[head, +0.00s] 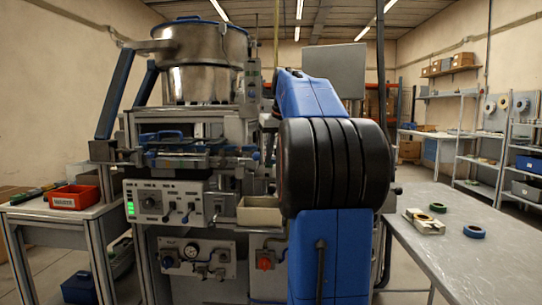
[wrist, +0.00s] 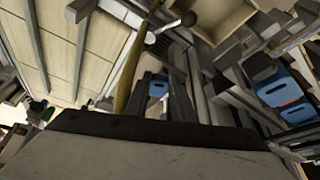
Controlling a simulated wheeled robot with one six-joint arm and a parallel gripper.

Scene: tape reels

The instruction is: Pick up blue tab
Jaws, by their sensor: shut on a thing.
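In the wrist view, my gripper (wrist: 152,98) shows as dark narrow fingers above the wide dark and grey edge along the bottom. A small blue piece, which looks like the blue tab (wrist: 158,89), shows at the fingertips, and the fingers are shut on it. Its far side and exact grip are hidden. In the head view my blue arm, with its black ribbed joint, hides the gripper and the tab.
The machine (head: 165,200) with its steel bowl (head: 200,60) stands left of my arm. A red bin (head: 75,196) sits on the left table. The right table (head: 470,250) holds a pale block (head: 424,222) and rings, with bare surface in front. Larger blue parts (wrist: 272,92) show right in the wrist view.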

